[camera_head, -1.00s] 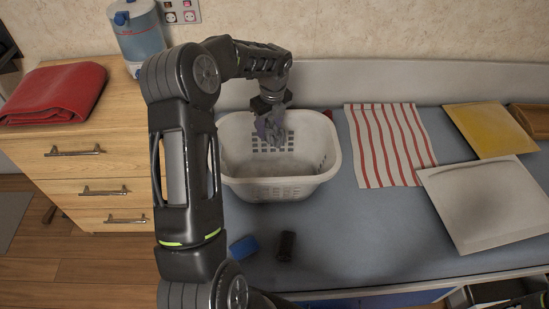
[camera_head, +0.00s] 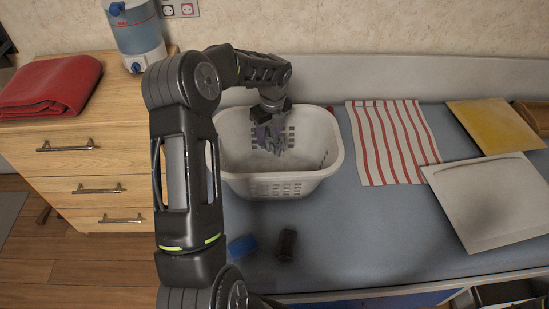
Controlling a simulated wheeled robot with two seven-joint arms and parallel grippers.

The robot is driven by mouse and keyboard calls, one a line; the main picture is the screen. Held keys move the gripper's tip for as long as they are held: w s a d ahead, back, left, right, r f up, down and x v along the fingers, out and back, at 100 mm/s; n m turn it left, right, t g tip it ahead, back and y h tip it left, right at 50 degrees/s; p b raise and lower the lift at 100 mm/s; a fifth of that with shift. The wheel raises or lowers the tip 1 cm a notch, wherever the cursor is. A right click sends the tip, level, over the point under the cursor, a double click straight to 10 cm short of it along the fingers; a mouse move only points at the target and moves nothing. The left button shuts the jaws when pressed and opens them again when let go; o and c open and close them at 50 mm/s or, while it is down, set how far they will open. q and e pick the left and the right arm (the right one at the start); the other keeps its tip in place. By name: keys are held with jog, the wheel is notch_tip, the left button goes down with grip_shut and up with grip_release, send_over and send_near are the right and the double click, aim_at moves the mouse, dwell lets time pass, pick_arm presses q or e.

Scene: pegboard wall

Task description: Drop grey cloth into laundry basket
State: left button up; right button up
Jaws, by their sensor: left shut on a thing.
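The laundry basket (camera_head: 275,187) is white with slotted walls and stands on the blue-grey counter behind my left forearm. My left gripper (camera_head: 270,122) points down over the basket's opening, toward its back wall. It is shut on the grey cloth (camera_head: 270,139), a small crumpled piece that hangs from the fingers at about the height of the rim. The fingertips are partly hidden by the cloth. My right gripper is not in view.
A red-striped towel (camera_head: 392,142), a yellow board (camera_head: 492,124) and a pale tray (camera_head: 490,200) lie to the right. A blue object (camera_head: 242,247) and a dark cylinder (camera_head: 286,245) lie in front of the basket. A wooden drawer unit (camera_head: 80,140) with a red folded cloth (camera_head: 50,85) stands left.

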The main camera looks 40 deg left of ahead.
pick_arm(q)
jog(key=o, duration=1.4)
jog(key=shift+c, duration=0.2)
jog(key=r, duration=0.5)
jog(key=d+r, duration=0.1)
jog(key=r, duration=0.1)
jog(key=shift+s+r, duration=0.15)
jog(key=shift+r, duration=0.25)
